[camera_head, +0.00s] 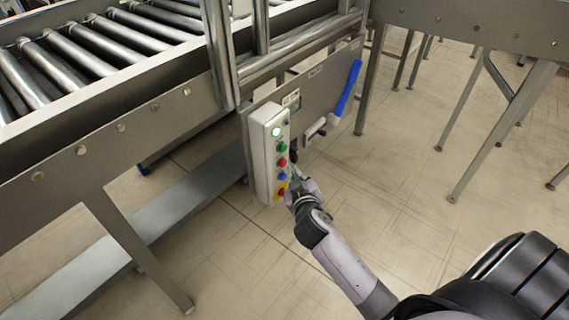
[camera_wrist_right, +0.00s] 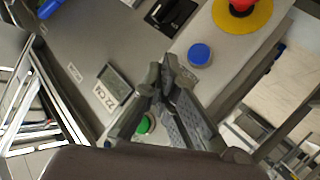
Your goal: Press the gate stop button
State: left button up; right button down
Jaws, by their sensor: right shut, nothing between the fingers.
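A pale control box (camera_head: 262,160) hangs on the conveyor's side panel. Down its face run a lit button (camera_head: 276,131), a green button (camera_head: 282,147), a red button (camera_head: 281,162), a blue button (camera_head: 282,176) and a red knob on yellow (camera_head: 281,191). I cannot read which is the gate stop. My right gripper (camera_head: 292,180) is shut and empty beside the lower buttons. In the right wrist view its fingers (camera_wrist_right: 160,78) lie between the blue button (camera_wrist_right: 200,54) and the green button (camera_wrist_right: 147,123); the red button is hidden there. I cannot tell whether they touch the box. My left gripper is out of view.
The roller conveyor (camera_head: 95,45) and its metal frame stand left and behind the box. A blue handle (camera_head: 346,88) juts from the panel to the right. A small display (camera_wrist_right: 115,84) sits on the panel. Table legs stand at the right; the floor between is clear.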

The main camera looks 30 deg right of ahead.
jog(key=shift+w, duration=0.1)
dwell(0.3)
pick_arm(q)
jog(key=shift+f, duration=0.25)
pick_arm(e)
jog(key=shift+w+a, duration=0.2)
jog(key=shift+w, duration=0.1)
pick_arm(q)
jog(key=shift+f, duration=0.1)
